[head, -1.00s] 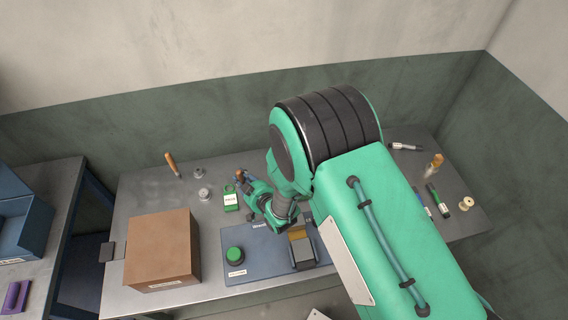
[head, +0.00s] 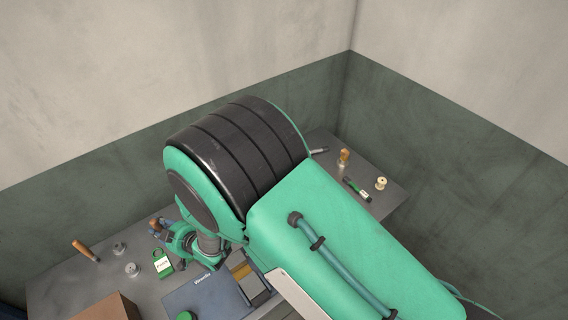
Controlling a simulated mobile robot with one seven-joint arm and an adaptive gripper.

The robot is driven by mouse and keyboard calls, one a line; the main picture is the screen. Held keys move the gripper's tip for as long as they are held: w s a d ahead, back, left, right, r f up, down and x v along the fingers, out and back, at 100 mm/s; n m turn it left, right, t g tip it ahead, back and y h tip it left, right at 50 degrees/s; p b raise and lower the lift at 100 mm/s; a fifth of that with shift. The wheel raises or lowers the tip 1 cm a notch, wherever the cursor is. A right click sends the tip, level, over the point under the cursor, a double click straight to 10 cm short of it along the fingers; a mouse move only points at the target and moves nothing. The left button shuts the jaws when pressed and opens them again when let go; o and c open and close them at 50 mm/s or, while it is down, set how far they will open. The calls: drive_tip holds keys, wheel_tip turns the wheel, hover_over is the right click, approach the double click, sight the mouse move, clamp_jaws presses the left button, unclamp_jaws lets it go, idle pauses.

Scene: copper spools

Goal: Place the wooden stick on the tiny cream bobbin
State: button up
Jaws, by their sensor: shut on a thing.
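My gripper (head: 160,230) is at the lower left of the head view, beyond the dark blue mat. It is shut on a small brown thing (head: 153,222), which looks like the wooden stick; the fingers hide most of it. The tiny cream bobbin (head: 381,183) stands on the right part of the bench, far from my gripper and apart from it. My own arm fills the middle of the view.
A green tag-like item (head: 162,264) lies near my gripper. A wooden-handled tool (head: 86,250) and two small metal pieces (head: 132,269) are to its left. A brown box (head: 106,308) is at the bottom left.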

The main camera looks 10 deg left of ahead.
wheel_tip(320, 180, up, 3)
drive_tip(key=shift+f, duration=0.1)
drive_tip(key=w+d+m+t+h, duration=0.2)
drive_tip(key=w+d, duration=0.7)
drive_tip(key=d, duration=0.3)
drive_tip(key=w+d+m+t+h, duration=0.1)
drive_tip(key=w+d+m+t, duration=0.1)
drive_tip(key=w+d, duration=0.8)
drive_tip(key=w+d+m+t+h, duration=0.2)
drive_tip(key=w+d, duration=0.5)
drive_tip(key=d, duration=0.7)
drive_tip(key=d+m+t+h, duration=0.2)
drive_tip(key=d+m+h, duration=0.5)
drive_tip(key=d, duration=3.5)
drive_tip(key=shift+f, duration=2.65)
drive_tip(key=shift+w, duration=0.15)
drive_tip(key=w, duration=0.5)
drive_tip(key=w+d+f+b, duration=0.1)
drive_tip(key=w, duration=0.4)
drive_tip(key=w+d, duration=0.1)
drive_tip(key=w, duration=0.4)
drive_tip(key=shift+w+f, duration=0.25)
drive_tip(key=shift+w, duration=0.05)
